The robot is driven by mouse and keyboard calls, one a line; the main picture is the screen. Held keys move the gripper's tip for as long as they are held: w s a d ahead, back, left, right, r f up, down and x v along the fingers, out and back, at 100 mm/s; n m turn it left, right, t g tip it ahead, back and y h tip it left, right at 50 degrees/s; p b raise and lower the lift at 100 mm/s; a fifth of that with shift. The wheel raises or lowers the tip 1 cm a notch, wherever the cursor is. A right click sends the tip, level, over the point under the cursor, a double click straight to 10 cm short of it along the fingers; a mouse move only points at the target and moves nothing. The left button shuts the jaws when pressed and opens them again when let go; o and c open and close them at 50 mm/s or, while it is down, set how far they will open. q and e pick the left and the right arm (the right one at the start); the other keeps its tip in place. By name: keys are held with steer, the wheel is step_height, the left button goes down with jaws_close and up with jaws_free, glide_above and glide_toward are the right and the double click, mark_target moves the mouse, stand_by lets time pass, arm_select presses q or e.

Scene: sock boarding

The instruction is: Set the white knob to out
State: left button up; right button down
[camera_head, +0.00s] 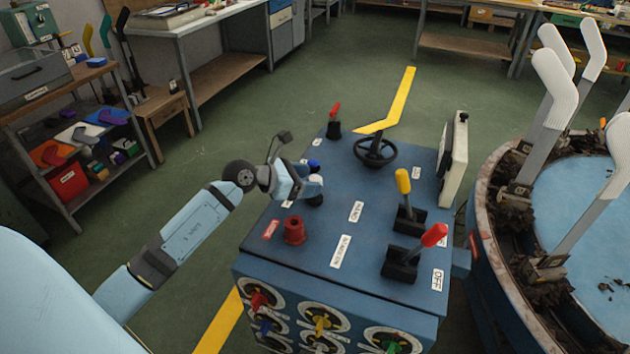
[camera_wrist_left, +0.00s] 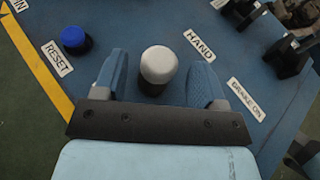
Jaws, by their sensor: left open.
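The white knob (camera_wrist_left: 158,65) has a rounded white cap on a black base and stands on the blue console top (camera_wrist_left: 130,35). In the left wrist view it sits between the two blue fingers of my left gripper (camera_wrist_left: 157,84), with a gap visible on each side. The left gripper (camera_head: 312,188) is open, low over the left part of the console top. A HAND label (camera_wrist_left: 199,44) lies right of the knob in the wrist view. My right gripper is not in view.
A blue button (camera_wrist_left: 74,40) with a RESET label (camera_wrist_left: 57,59) is left of the knob. A red knob (camera_head: 294,230), black steering wheel (camera_head: 375,151), yellow lever (camera_head: 404,183) and red lever (camera_head: 433,236) stand on the console. A round machine with white forms (camera_head: 552,88) is at the right.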

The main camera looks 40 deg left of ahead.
mark_target(314, 178)
arm_select(q)
steer(key=shift+x, duration=1.2)
